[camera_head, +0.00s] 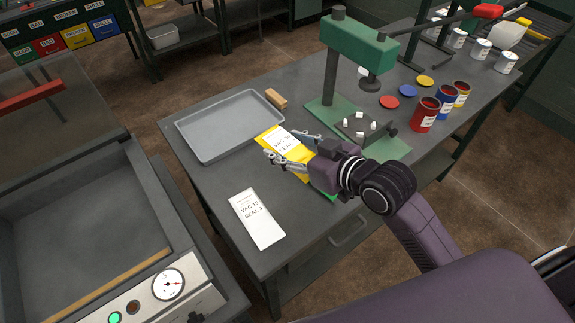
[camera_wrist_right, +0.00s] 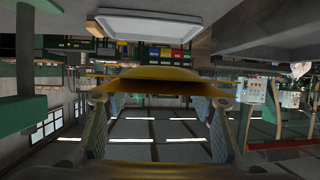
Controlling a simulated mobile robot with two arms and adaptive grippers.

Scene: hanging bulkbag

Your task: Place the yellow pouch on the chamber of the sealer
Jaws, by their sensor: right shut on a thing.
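The yellow pouch (camera_head: 271,137) with a white label is in the grip of my right gripper (camera_head: 291,147), over the grey table between the tray and the white pouch. In the right wrist view the yellow pouch (camera_wrist_right: 160,76) spans the space between both fingers. I cannot tell how far it is above the table. The sealer stands at the left of the head view, its chamber (camera_head: 75,230) open and empty where it shows. Its lid (camera_head: 60,100) with a red handle is raised behind. My left gripper is not in view.
A white pouch (camera_head: 257,218) lies near the table's left edge. A grey tray (camera_head: 215,127), a wooden block (camera_head: 276,98) and a green press (camera_head: 345,50) stand behind my gripper. Paint cans (camera_head: 424,115) are farther right. A gap separates table and sealer.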

